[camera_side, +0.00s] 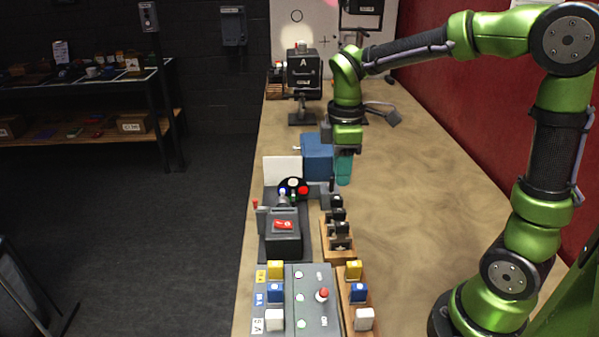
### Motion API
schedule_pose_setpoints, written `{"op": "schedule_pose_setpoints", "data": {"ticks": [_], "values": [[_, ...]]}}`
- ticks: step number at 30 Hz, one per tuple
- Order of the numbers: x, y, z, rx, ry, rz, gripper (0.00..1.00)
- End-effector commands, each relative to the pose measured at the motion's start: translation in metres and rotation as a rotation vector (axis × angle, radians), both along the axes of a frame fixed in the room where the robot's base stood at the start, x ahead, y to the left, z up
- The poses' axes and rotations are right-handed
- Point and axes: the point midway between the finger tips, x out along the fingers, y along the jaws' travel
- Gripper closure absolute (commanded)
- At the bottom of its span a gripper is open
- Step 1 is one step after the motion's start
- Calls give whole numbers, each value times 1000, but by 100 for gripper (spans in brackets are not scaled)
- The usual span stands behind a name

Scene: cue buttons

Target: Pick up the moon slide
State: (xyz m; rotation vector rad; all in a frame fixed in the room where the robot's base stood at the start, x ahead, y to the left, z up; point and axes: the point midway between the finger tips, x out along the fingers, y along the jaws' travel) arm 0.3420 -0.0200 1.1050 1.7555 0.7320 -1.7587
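Several dark slides (340,228) stand in a row in a wooden rack (328,247) at the middle of the table. Their pictures are too small to read, so I cannot tell which one is the moon slide. My gripper (343,180) points down above and beyond the far end of this rack, apart from the slides. A teal part shows at its lower end; I cannot tell whether this is its fingers or something between them. The gap between the fingertips cannot be made out.
A dark device (283,240) with a red marking stands left of the rack. A grey button panel (312,312) with a red-topped lever is nearer, flanked by yellow, blue and white blocks. A blue box (317,150) stands behind my gripper. The table's right side is clear.

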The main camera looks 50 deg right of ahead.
Motion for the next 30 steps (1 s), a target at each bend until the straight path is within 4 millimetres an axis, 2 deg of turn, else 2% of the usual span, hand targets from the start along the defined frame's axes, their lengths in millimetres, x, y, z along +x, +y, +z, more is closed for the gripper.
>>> {"op": "schedule_pose_setpoints", "data": {"ticks": [12,22,30], "values": [[-1,0,-88,2,5,-3,70],[-1,-2,-116,1,3,-6,70],[-1,-5,-154,1,1,-5,70]]}}
